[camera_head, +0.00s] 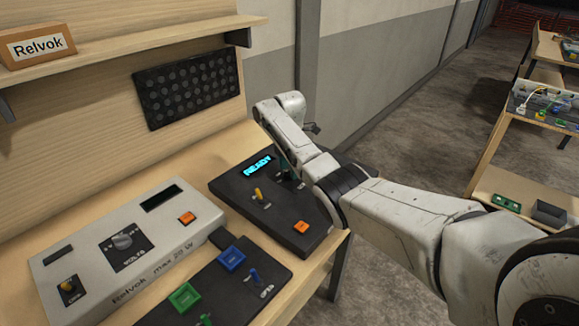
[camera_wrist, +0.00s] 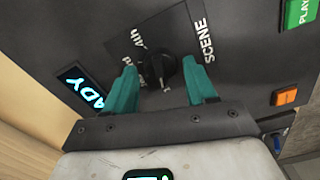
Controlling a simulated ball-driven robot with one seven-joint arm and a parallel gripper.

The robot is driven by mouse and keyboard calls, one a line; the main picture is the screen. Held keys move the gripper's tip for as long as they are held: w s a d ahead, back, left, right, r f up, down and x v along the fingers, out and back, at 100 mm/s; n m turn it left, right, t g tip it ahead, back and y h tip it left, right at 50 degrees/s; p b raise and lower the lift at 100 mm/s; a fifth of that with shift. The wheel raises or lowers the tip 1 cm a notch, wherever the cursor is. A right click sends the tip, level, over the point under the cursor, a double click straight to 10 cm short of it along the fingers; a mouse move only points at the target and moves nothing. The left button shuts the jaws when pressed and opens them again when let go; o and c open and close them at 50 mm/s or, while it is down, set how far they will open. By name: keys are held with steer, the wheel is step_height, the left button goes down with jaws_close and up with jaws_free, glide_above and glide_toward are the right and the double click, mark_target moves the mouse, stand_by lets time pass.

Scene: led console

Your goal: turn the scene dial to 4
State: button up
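The scene dial (camera_wrist: 160,72) is a black round knob on a dark console (camera_wrist: 245,50), beside the printed word SCENE in the wrist view. My gripper (camera_wrist: 161,66) has two teal fingers, one on each side of the dial. A gap shows between each finger and the knob, so the gripper is open around it, without visible contact. The dial's number marks are partly hidden or too small to read, so its setting cannot be told. In the head view, my arm hides the dial on the console (camera_head: 232,190), and only a bit of teal finger shows.
The console has a lit READY display (camera_head: 257,166), a yellow lever (camera_head: 258,194), an orange button (camera_head: 301,227) and a green PLAY button (camera_wrist: 300,12). A grey power unit (camera_head: 85,265) and a dark box with green and blue buttons (camera_head: 240,285) stand nearby. A shelf (camera_head: 130,42) hangs above.

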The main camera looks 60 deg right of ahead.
steer(key=c, duration=0.8)
steer(key=shift+c, duration=0.3)
